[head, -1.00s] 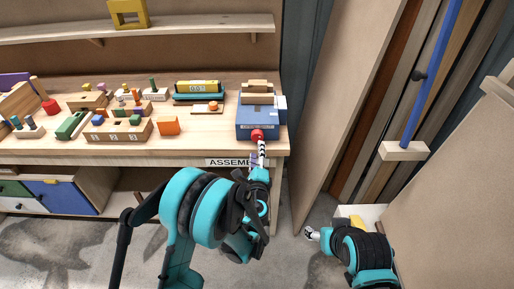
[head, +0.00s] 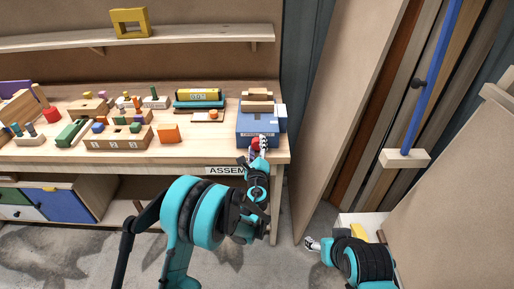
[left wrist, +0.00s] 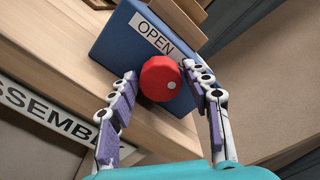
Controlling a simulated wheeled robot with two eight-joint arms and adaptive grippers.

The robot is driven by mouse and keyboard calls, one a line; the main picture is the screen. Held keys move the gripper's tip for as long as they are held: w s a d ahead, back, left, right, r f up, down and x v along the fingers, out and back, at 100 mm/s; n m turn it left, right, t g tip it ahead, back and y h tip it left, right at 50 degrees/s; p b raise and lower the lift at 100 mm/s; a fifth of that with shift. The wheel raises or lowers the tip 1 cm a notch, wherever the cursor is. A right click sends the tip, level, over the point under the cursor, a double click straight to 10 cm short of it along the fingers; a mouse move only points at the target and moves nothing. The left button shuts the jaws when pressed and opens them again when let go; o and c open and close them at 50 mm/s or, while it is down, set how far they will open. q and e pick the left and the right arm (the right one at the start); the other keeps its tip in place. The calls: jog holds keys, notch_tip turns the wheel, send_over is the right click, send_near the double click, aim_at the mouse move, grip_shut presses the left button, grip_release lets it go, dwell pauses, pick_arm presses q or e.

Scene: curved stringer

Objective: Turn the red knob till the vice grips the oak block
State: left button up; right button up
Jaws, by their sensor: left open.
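The blue vice (head: 252,127) stands at the right end of the bench, with pale wooden pieces (head: 257,96) on top. I cannot tell the oak block from the jaws or see the gap. The vice shows an OPEN label (left wrist: 153,36) in the left wrist view. The red knob (head: 256,142) is on its front; in the left wrist view the knob (left wrist: 158,76) bears a white dot. My left gripper (head: 258,147) is open, its fingers on either side of the knob; contact is unclear. My right gripper (head: 312,244) hangs low, away from the bench, its fingers too small to read.
Wooden toys and blocks (head: 120,138) cover the bench left of the vice. A tall panel (head: 355,110) stands right of the bench, with a shelf (head: 200,39) above. Bare bench lies just left of the vice.

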pick_arm(q)
jog(key=c, duration=0.9)
jog(key=shift+m, duration=0.4)
jog(key=o, duration=0.9)
jog(key=s, duration=1.2)
